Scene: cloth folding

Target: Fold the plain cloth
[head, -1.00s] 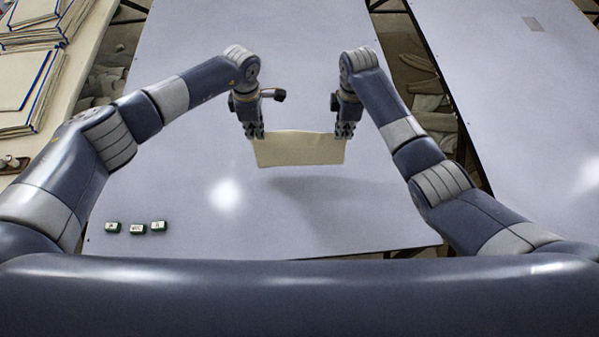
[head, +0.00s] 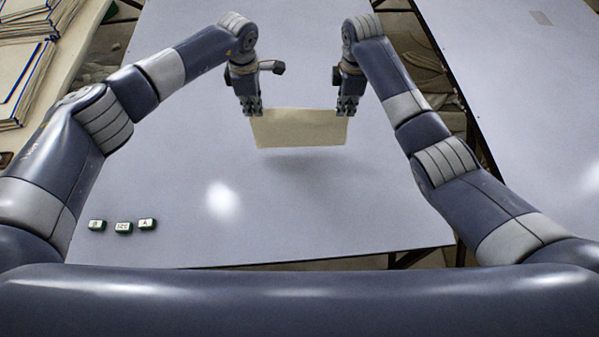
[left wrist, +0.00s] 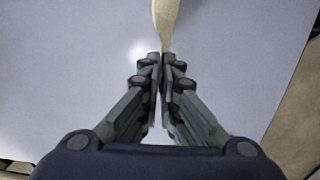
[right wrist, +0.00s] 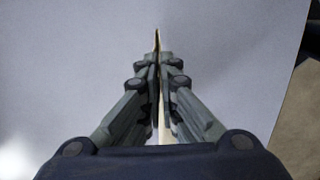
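The plain cream cloth (head: 300,130) hangs between my two grippers above the table, as a wide, short panel in the head view. My left gripper (head: 253,112) is shut on its left upper corner. In the left wrist view the cloth (left wrist: 165,22) runs out from between the closed fingertips (left wrist: 161,58). My right gripper (head: 346,112) is shut on the right upper corner. In the right wrist view a thin edge of the cloth (right wrist: 158,40) stands between the fingertips (right wrist: 158,60). A soft shadow lies under the cloth, which appears clear of the table.
The grey-white table (head: 330,215) is mostly bare. Several small green-and-white blocks (head: 123,228) lie at its near left. Stacked cloths (head: 25,70) sit on a side table at the left. Another pale table (head: 540,90) stands at the right across a gap.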

